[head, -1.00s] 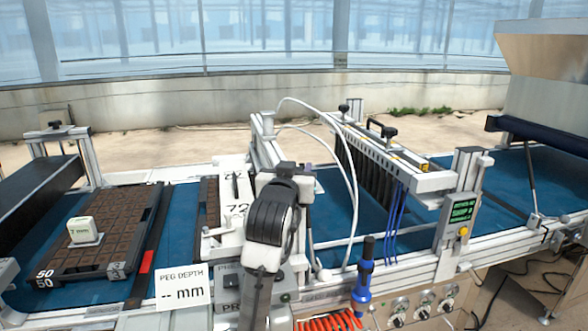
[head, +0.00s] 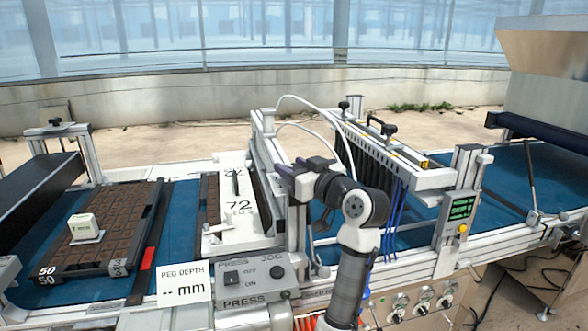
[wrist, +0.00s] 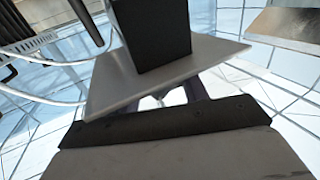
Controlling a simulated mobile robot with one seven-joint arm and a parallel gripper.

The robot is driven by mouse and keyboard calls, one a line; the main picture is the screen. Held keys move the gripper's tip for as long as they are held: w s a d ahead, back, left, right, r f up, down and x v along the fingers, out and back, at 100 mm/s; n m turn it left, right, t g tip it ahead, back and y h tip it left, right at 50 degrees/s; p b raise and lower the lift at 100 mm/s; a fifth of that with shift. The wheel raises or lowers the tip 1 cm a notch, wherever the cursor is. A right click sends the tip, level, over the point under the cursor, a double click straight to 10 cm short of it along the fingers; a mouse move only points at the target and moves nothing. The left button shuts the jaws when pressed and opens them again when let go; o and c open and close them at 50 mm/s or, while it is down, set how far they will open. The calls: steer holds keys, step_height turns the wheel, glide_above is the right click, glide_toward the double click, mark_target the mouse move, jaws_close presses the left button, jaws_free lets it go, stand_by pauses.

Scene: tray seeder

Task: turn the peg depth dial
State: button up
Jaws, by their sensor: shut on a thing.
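My gripper (head: 284,171) is at the upright white frame of the press, right of the 72 label, with the wrist reaching in from the right. In the wrist view its fingers (wrist: 176,94) run under a tilted light grey plate (wrist: 205,66) with a dark block (wrist: 150,28) standing on it. The fingers are shut on the peg depth dial, which is mostly hidden by my gripper and this plate. The dial's setting cannot be read. The white PEG DEPTH card (head: 184,285) at the front reads "-- mm".
A dark cell tray (head: 115,225) with a white block (head: 83,226) on it lies on the blue belt at left. A press switch box (head: 252,277) stands in front. White hoses (head: 318,104) arch behind my gripper; blue tubes (head: 394,215) hang to its right.

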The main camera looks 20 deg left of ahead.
steer(key=shift+n+g+y, duration=0.4)
steer(key=shift+n+g, duration=0.2)
steer(key=shift+g, duration=0.5)
steer(key=o, duration=0.9)
steer(key=shift+o, duration=0.2)
steer(key=b+v, duration=0.3)
steer(key=v, duration=1)
steer(key=shift+s+d+f, duration=0.15)
steer(key=shift+d+f, duration=0.05)
steer(key=shift+d, duration=0.15)
